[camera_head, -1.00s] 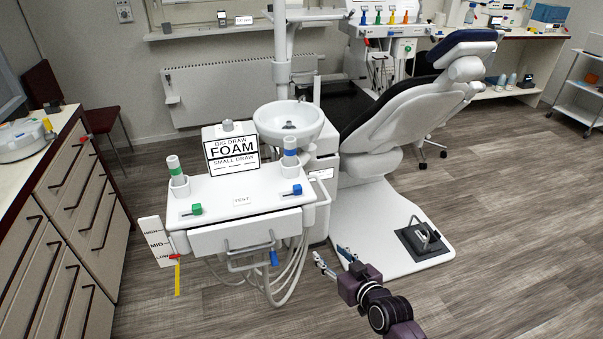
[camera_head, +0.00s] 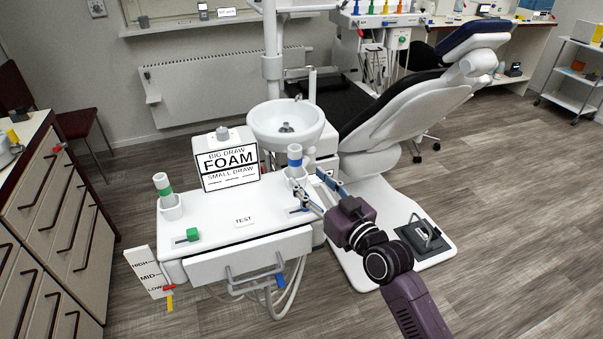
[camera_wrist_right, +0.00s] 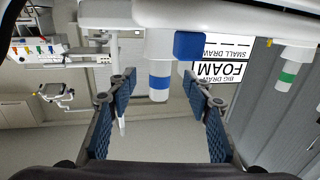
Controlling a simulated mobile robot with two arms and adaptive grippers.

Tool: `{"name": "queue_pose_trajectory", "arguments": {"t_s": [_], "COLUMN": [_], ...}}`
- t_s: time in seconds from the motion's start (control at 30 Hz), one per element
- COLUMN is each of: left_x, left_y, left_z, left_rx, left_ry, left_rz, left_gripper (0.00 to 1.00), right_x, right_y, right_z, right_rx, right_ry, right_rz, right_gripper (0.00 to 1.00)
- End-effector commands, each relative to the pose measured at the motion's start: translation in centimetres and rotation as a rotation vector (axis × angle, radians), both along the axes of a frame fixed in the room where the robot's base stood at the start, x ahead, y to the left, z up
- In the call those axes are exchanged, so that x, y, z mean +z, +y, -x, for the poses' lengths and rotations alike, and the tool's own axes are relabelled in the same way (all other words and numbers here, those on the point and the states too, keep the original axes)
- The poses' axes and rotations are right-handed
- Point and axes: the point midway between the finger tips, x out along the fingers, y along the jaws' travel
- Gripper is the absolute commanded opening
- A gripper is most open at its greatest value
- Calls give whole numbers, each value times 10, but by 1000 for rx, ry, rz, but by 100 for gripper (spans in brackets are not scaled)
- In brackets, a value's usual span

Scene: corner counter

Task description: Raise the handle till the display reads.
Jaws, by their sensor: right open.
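A white tray unit (camera_head: 235,225) carries a sign (camera_head: 228,165) reading BIG DRAW, FOAM, SMALL DRAW. My right gripper (camera_head: 320,190) is open and empty at the tray's right edge, near a blue-banded cylinder (camera_head: 295,162). In the wrist view that cylinder (camera_wrist_right: 159,82) shows between the open fingers, beyond them, with a blue block (camera_wrist_right: 189,45) nearby. My left gripper is out of view.
A green block (camera_head: 193,234) and a green-banded cylinder (camera_head: 168,198) are on the tray's left. A white basin (camera_head: 285,125) stands behind. A dental chair (camera_head: 410,105) and a black foot pedal (camera_head: 420,238) are to the right. Drawers (camera_head: 50,220) stand at left.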

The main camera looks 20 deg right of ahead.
Motion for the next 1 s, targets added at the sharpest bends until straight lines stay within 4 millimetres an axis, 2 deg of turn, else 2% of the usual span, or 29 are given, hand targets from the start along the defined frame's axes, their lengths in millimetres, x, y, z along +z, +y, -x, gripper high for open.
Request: {"name": "queue_pose_trajectory", "arguments": {"t_s": [0.13, 0.33, 0.47, 0.63, 0.8, 0.93, 1.0], "left_x": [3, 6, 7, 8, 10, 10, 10], "left_y": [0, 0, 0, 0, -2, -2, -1], "left_z": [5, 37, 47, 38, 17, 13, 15], "left_rx": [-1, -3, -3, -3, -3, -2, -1], "left_ry": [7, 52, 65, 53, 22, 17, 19], "left_rz": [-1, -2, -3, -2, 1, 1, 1], "left_gripper": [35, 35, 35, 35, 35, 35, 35], "right_x": [2, 2, 1, 0, -1, -1, -1], "right_y": [3, 11, 15, 17, 18, 18, 18], "right_z": [-14, -45, -61, -73, -75, -75, -75], "right_rx": [0, 0, 0, 0, 0, 0, 0], "right_ry": [-1, -1, 0, -1, 0, 0, 0], "right_rz": [-3, -2, -3, -1, -1, -1, -1], "right_gripper": [46, 46, 46, 46, 46, 46, 38]}}
